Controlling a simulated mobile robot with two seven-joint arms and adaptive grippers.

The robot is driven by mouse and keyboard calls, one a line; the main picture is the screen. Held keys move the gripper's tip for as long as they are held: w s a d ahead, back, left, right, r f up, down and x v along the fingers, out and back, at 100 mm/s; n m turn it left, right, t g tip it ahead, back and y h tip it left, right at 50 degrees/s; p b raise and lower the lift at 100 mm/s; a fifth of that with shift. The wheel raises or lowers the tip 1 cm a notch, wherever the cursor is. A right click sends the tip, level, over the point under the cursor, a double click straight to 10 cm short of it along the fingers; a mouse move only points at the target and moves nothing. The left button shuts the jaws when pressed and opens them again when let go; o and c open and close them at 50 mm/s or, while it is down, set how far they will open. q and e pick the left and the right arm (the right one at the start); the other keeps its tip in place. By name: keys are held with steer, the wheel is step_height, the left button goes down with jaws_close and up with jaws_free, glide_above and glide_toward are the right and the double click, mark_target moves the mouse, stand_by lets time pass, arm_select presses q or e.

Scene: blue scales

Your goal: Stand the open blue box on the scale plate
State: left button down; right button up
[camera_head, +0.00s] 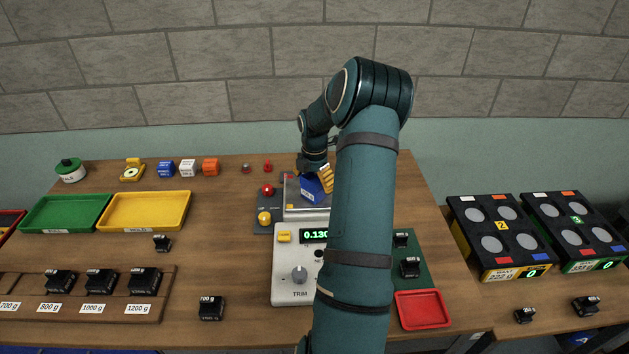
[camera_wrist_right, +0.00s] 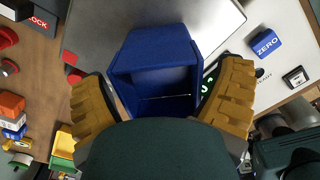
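The open blue box (camera_head: 311,190) is at the metal scale plate (camera_head: 292,208), turned at an angle. In the right wrist view the blue box (camera_wrist_right: 157,48) shows its hollow inside towards the camera, with the plate (camera_wrist_right: 95,30) behind it. My right gripper (camera_head: 318,176) is at the box, its yellow fingers either side of it. In the wrist view the right gripper (camera_wrist_right: 162,88) looks open, with narrow gaps beside the box walls. The box's underside contact is hidden. The scale display (camera_head: 314,235) reads 0.130, its end hidden by my arm. My left gripper is out of view.
A green tray (camera_head: 64,213) and a yellow tray (camera_head: 145,211) lie left of the scale. Red (camera_head: 267,190) and yellow (camera_head: 264,218) knobs stand close by the plate. Black weights (camera_head: 211,308) and a red tray (camera_head: 422,310) are nearer. My right arm covers part of the scale.

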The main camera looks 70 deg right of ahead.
step_height(320, 180, up, 12)
steer(key=shift+r+p, duration=0.2)
steer(key=shift+p, duration=0.1)
stand_by(0.5)
steer(key=shift+a+f, duration=0.1)
stand_by(0.5)
